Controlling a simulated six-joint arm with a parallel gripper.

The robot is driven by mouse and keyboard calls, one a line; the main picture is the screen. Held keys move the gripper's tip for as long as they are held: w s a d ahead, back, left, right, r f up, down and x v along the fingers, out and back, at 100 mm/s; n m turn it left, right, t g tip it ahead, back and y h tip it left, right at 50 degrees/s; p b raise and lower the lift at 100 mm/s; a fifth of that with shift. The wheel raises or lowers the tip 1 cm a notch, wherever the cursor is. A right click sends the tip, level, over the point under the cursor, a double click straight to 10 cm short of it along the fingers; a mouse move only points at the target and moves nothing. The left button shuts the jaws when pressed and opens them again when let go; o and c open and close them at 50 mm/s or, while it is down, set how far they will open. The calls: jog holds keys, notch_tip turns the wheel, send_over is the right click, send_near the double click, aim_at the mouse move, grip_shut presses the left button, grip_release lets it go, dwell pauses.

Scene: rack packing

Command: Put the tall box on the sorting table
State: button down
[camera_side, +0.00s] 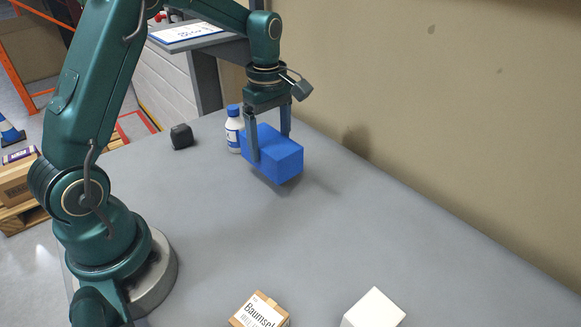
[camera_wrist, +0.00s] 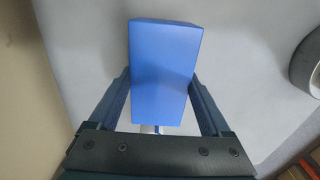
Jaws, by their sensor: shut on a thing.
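A blue box (camera_side: 285,160), the likely tall box, is held lying on its long side between the two fingers of my gripper (camera_side: 270,147). A shadow on the grey table (camera_side: 225,235) lies below it, and the box appears to be slightly above the surface, though the gap is hard to judge. In the wrist view the blue box (camera_wrist: 162,70) fills the space between the fingers of my gripper (camera_wrist: 160,88), with a finger along each long side. Which surface is the sorting table I cannot tell for sure.
A white bottle with a blue cap (camera_side: 234,133) stands close behind the box. A black block (camera_side: 181,136) sits to the left. A cardboard box (camera_side: 258,313) and a white box (camera_side: 374,309) stand at the front. A grey stand (camera_side: 207,82) rises behind. The table's middle is clear.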

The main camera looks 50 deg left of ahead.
jog(key=shift+f, duration=1.8)
jog(key=shift+f, duration=0.1)
grip_release()
jog(key=shift+f, duration=0.1)
jog(key=shift+r, duration=0.5)
jog(key=shift+m, duration=0.4)
jog(key=r, duration=0.5)
jog(key=shift+s+d+r, duration=0.1)
jog(key=shift+s+d, duration=0.1)
jog(key=shift+d, duration=0.05)
jog(key=s+d+r+m+t, duration=0.2)
jog(key=s+d+r+m, duration=0.1)
jog(key=s+m, duration=0.5)
jog(key=s+d+r+m+t, duration=0.3)
jog(key=s+d+r+m, duration=0.1)
jog(key=s+m, duration=0.3)
jog(key=d+m, duration=0.1)
jog(key=m, duration=0.1)
jog(key=shift+s+d+m+t, duration=0.3)
jog(key=shift+s+d, duration=0.05)
jog(key=shift+s, duration=0.05)
